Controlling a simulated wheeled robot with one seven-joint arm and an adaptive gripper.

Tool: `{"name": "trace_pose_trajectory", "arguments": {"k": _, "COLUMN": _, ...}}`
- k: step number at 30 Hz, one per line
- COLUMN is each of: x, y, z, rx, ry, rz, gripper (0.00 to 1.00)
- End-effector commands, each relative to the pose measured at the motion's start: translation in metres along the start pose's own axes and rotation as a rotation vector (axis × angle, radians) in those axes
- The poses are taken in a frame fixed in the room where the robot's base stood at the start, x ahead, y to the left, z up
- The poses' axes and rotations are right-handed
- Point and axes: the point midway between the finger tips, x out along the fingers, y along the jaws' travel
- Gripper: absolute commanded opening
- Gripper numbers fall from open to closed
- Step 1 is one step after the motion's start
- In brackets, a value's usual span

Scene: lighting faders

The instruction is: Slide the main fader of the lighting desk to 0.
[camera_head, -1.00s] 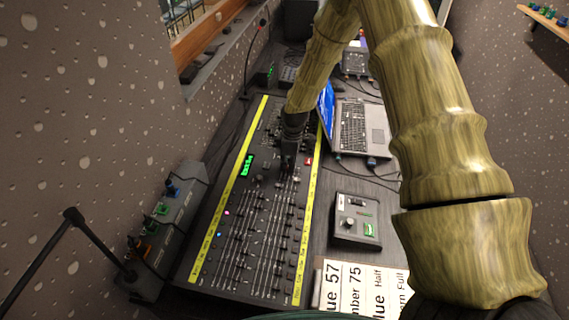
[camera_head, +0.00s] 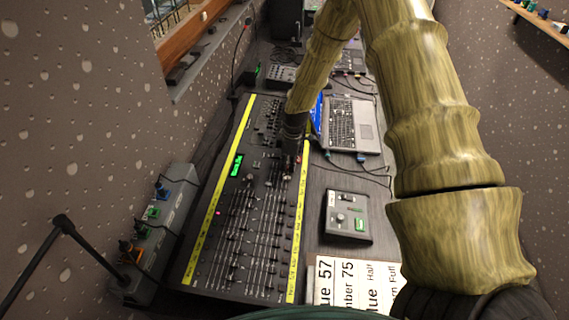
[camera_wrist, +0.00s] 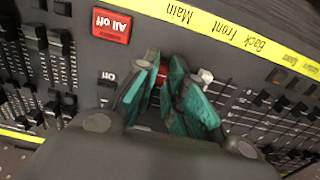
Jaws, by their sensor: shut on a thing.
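The lighting desk (camera_head: 222,268) is a long dark panel with several rows of faders and yellow label strips. In the wrist view, the strip label "Main" (camera_wrist: 178,13) is above my gripper (camera_wrist: 166,78). Its teal fingers are shut around a small red fader cap (camera_wrist: 162,75), which I take as the main fader; the fingers hide most of it and its slot. A pale fader cap (camera_wrist: 206,77) is just right of the fingers. In the head view, my gripper (camera_head: 291,152) is down at the desk's right side, its fingertips hard to make out.
The red "All off" button (camera_wrist: 111,25) and an "On" button (camera_wrist: 108,77) are left of the fingers. A laptop (camera_head: 345,122), a small control box (camera_head: 347,216) and printed cards (camera_head: 352,283) are right of the desk. A grey box with coloured plugs (camera_head: 165,220) stands left.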

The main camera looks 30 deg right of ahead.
Motion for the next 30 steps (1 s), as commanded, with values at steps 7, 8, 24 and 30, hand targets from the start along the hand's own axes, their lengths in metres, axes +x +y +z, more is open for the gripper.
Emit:
{"name": "trace_pose_trajectory", "arguments": {"k": 7, "x": -0.002, "y": 0.004, "z": 0.004, "rx": 0.001, "ry": 0.003, "rz": 0.008, "gripper": 0.16}}
{"name": "trace_pose_trajectory", "arguments": {"k": 8, "x": -0.002, "y": 0.004, "z": 0.004, "rx": 0.001, "ry": 0.003, "rz": 0.008, "gripper": 0.21}}
{"name": "trace_pose_trajectory", "arguments": {"k": 24, "x": -0.012, "y": 0.001, "z": 0.003, "rx": 0.001, "ry": 0.001, "rz": 0.002, "gripper": 0.21}}
{"name": "trace_pose_trajectory", "arguments": {"k": 30, "x": -0.024, "y": 0.001, "z": 0.002, "rx": 0.002, "ry": 0.000, "rz": 0.001, "gripper": 0.21}}
